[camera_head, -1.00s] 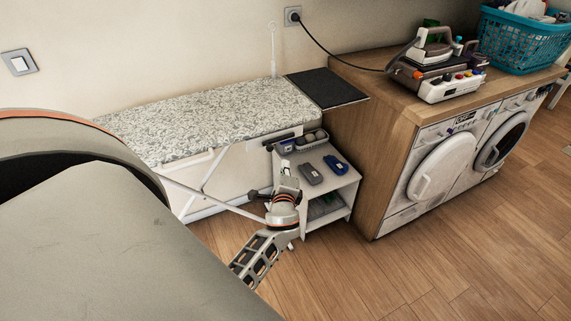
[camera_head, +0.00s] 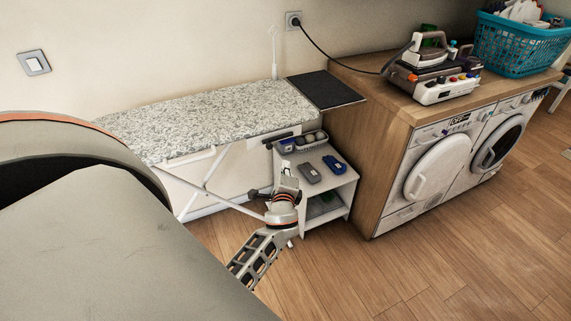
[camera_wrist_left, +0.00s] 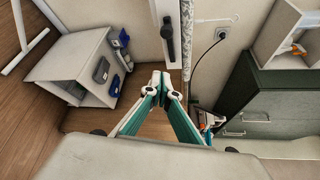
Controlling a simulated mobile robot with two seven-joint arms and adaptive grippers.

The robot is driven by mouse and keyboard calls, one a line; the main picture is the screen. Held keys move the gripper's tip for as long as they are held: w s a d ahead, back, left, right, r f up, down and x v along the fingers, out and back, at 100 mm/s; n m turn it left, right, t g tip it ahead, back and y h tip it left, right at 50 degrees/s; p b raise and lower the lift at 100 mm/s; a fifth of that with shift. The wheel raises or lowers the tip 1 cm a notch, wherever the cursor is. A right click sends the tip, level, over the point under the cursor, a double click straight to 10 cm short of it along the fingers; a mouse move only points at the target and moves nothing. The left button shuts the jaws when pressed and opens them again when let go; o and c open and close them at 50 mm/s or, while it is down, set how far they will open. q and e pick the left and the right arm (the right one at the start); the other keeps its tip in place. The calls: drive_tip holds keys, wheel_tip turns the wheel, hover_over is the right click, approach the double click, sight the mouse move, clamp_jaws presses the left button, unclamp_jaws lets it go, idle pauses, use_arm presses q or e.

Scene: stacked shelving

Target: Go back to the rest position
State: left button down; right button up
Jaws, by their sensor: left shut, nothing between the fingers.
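My left gripper (camera_head: 287,178) is small in the head view, in front of the low white shelf. In the left wrist view its fingers (camera_wrist_left: 160,78) meet at the tips, with nothing between them. It is shut and empty. A large grey part of my own body covers the lower left of the head view. My right gripper is in neither view.
The white shelf (camera_head: 342,182) holds a grey and a blue object. Behind is the speckled ironing board (camera_head: 210,118). To the right, a wooden counter (camera_head: 388,104) over white machines carries an ironing station (camera_head: 440,78) and a teal basket (camera_head: 520,42). Floor at lower right is clear.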

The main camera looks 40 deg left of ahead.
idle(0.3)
use_arm(q)
drive_tip(key=s+d+f+n+h, duration=0.3)
drive_tip(key=s+d+f+h, duration=0.3)
drive_tip(key=s+d+f, duration=0.45)
drive_tip(key=s+d+f+n+h, duration=0.2)
drive_tip(key=s+d+n+h, duration=0.1)
drive_tip(key=s+d, duration=0.3)
drive_tip(key=s+d+f+n+g+h, duration=0.1)
drive_tip(key=s+d+f+n+h, duration=0.1)
drive_tip(key=s+d, duration=0.4)
drive_tip(key=d+n+h, duration=0.1)
drive_tip(key=d, duration=0.3)
drive_tip(key=shift+s+d+n+g, duration=0.25)
drive_tip(key=shift+s+n+g, duration=0.05)
drive_tip(key=shift+s, duration=0.05)
drive_tip(key=shift+f, duration=0.1)
drive_tip(key=shift+w+a, duration=0.1)
drive_tip(key=shift+w, duration=0.1)
